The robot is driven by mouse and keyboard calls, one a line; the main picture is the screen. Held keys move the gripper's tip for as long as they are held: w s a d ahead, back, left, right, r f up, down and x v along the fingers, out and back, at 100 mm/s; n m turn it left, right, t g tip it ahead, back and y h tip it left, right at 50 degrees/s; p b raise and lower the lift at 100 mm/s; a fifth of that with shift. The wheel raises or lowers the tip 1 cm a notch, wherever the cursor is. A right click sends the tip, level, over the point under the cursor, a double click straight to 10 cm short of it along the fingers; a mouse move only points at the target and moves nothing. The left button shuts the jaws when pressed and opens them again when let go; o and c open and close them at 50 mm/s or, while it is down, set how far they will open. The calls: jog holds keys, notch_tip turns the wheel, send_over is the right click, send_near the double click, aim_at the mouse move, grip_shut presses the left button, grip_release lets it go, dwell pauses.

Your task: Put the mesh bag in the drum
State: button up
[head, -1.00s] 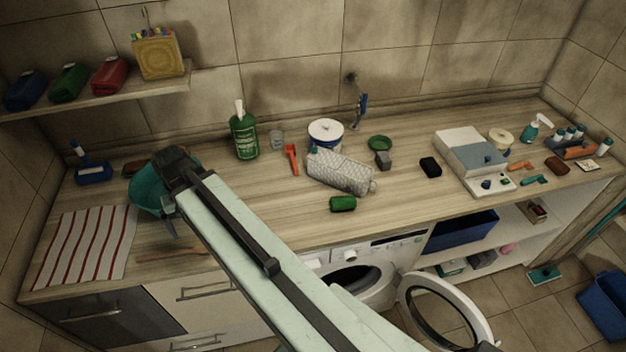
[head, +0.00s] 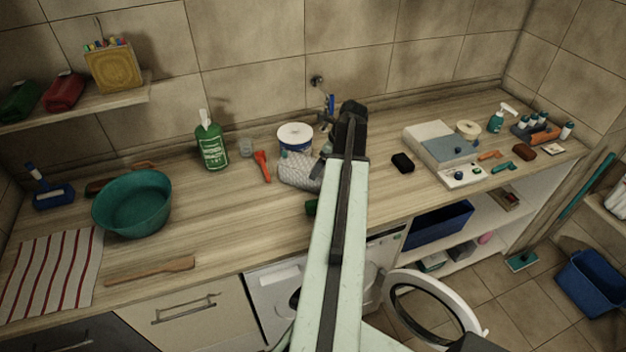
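The mesh bag (head: 298,172), a pale grey netted bundle, lies on the wooden counter near the middle, right of the red tool; its right end is hidden behind my arm. My gripper (head: 335,137) is at the far end of the arm, over the counter just right of the bag. Its fingers are small and dark, so I cannot tell whether it is open. The drum is in the white washing machine (head: 270,290) under the counter; my arm hides most of its opening. The round door (head: 456,290) stands open to the right.
A teal basin (head: 133,203) stands on the left of the counter, with a green bottle (head: 211,145) and white tub (head: 295,137) farther back. A black block (head: 402,163) and a grey-white box (head: 430,142) are right of my arm.

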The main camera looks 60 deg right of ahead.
jog(key=b+x, duration=0.2)
jog(key=shift+f, duration=0.35)
jog(key=shift+w+f, duration=0.1)
jog(key=shift+w, duration=0.05)
jog(key=b+x, duration=0.4)
jog(key=x, duration=0.1)
jog(key=shift+w+d+b, duration=0.1)
jog(key=shift+d+b, duration=0.1)
jog(key=shift+b, duration=0.2)
jog(key=shift+r, duration=0.2)
jog(key=c, duration=1.6)
jog(key=shift+c, duration=0.2)
jog(key=shift+r+p, duration=0.1)
jog(key=shift+p, duration=0.2)
